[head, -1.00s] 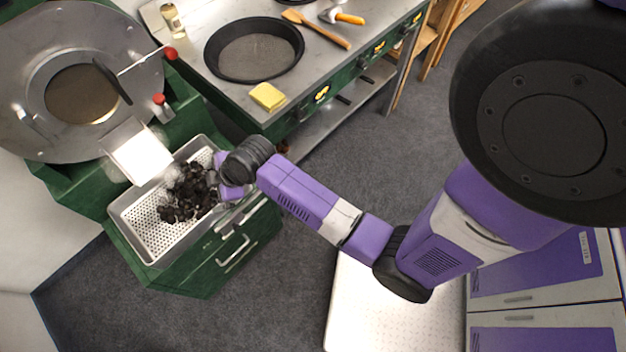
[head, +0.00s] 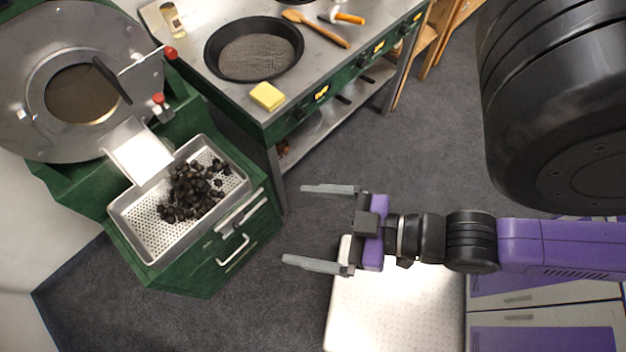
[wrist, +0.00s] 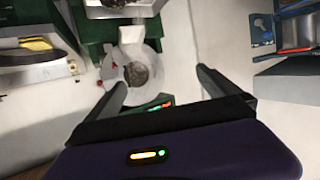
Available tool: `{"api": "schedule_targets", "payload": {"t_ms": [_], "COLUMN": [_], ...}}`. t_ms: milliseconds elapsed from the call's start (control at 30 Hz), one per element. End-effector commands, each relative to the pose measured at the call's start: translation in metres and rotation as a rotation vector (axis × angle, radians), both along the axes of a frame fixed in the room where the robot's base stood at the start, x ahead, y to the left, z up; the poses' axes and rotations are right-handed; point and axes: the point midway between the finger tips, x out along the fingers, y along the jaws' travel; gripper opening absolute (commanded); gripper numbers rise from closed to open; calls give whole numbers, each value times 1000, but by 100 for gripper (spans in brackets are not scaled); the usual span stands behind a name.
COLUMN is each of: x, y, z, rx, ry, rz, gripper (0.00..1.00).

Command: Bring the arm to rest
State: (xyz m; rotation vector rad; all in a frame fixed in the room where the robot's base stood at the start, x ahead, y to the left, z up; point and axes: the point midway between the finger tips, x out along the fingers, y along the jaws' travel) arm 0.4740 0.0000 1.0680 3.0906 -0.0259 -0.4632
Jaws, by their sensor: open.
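My gripper (head: 325,228) is open and empty in the head view. Its two grey fingers point left, wide apart, over the floor to the right of the green roaster cabinet. My purple arm reaches in from the right edge. In the wrist view my gripper (wrist: 160,90) shows two dark fingers spread apart with nothing between them. The perforated tray (head: 135,222) of the roaster holds a heap of dark chestnuts (head: 193,190), and my gripper is clear of both.
The steel counter (head: 215,20) bears a black pan (head: 255,50), a yellow sponge (head: 267,96) and a wooden spoon (head: 318,27). The roaster drum (head: 80,80) stands at the far left. Grey floor (head: 330,165) lies open between roaster and gripper.

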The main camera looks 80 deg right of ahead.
Motion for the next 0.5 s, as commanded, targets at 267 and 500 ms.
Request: {"api": "schedule_targets", "payload": {"t_ms": [267,500], "x": [-7,-7], "y": [0,0], "z": [17,11], "rx": [20,19], "ry": [-29,-27], "rz": [15,15], "gripper": [100,100]}}
